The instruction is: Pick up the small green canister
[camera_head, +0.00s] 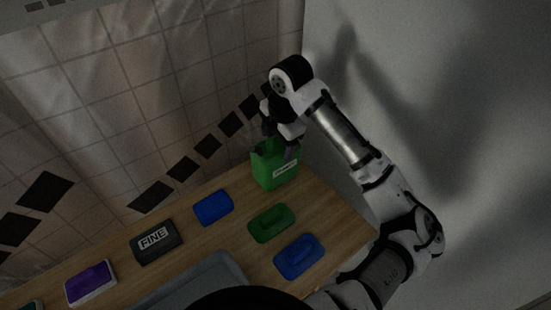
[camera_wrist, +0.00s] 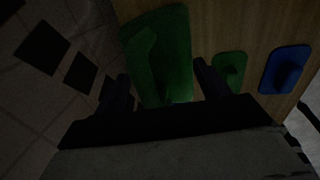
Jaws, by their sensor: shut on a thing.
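The green canister (camera_head: 279,171), a boxy green container with a small white label, is at the back right end of the wooden counter. I cannot tell whether its base touches the counter. My gripper (camera_head: 274,150) comes down from above and is shut on its upper part. In the wrist view the canister (camera_wrist: 168,50) fills the space between my dark fingers (camera_wrist: 165,85), one on each side. Its upper part is partly hidden by my gripper in the head view.
On the counter (camera_head: 325,213) lie a green piece (camera_head: 271,223), a blue piece (camera_head: 299,256), another blue piece (camera_head: 213,207), a black "FINE" block (camera_head: 156,242) and a purple-topped block (camera_head: 91,283). A grey tray (camera_head: 225,264) is at the front. A tiled wall (camera_head: 150,100) stands behind.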

